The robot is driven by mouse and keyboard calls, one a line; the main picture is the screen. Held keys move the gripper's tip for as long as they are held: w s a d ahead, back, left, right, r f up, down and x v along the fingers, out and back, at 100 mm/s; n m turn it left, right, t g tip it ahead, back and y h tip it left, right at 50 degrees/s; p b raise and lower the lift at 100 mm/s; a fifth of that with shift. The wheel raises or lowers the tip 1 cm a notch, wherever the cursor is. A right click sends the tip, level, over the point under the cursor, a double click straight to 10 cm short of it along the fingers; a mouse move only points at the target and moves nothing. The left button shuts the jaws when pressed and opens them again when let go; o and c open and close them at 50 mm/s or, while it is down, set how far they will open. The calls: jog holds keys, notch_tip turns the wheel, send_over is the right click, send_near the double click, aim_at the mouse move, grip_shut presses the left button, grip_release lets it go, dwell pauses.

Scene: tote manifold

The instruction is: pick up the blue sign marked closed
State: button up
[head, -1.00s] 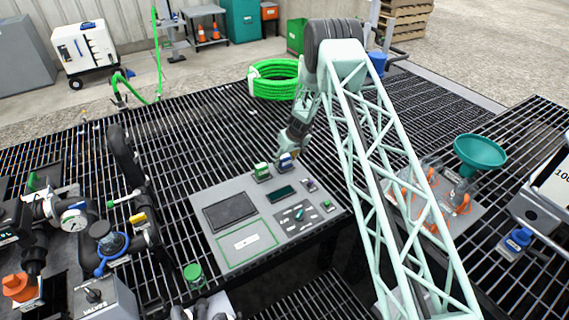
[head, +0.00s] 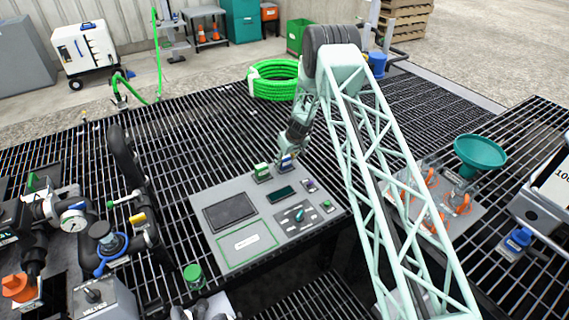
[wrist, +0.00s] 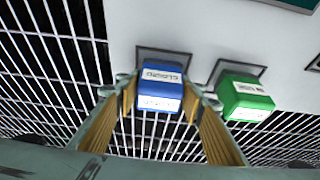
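The blue sign (wrist: 160,88) is a small block with white labels, the upper one reading CLOSED. It sits in a dark holder on the grey panel, and also shows in the head view (head: 286,164), partly hidden by my gripper. My gripper (wrist: 163,92) is open, with one finger on each side of the blue sign. A narrow gap shows between the sign and each finger. A green sign (wrist: 244,98) stands in its own holder just right of the right finger.
The grey panel (head: 208,196) carries a dark screen, a green-outlined label and small controls. It lies on a black grating (head: 160,190). Pipes with a gauge (head: 74,219) stand at left. A teal funnel (head: 480,151) stands at right.

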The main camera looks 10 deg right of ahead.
jog(key=c, duration=0.4)
jog(key=shift+r, duration=0.1)
jog(key=shift+r+p, duration=0.45)
jog(key=shift+r, duration=1.35)
jog(key=shift+s+f, duration=0.15)
jog(key=shift+s, duration=0.25)
jog(key=shift+s+d+r+b, duration=0.15)
jog(key=shift+s+d+b, duration=0.15)
jog(key=shift+s+b, duration=1.05)
jog(key=shift+s+d+r+b, duration=0.1)
jog(key=shift+s+d+b, duration=0.45)
jog(key=shift+s, duration=1.45)
jog(key=shift+s+d+r+b, duration=0.1)
jog(key=shift+s+r+b, duration=0.05)
jog(key=shift+s+b, duration=1.3)
jog(key=shift+s+r+p, duration=0.25)
jog(key=shift+s+p, duration=0.2)
jog(key=shift+s, duration=0.4)
jog(key=shift+s+d+r, duration=0.1)
jog(key=shift+s+d, duration=0.1)
jog(key=shift+s, duration=0.7)
jog(key=shift+s+d, duration=0.15)
jog(key=shift+s, duration=0.7)
jog(key=shift+s, duration=0.1)
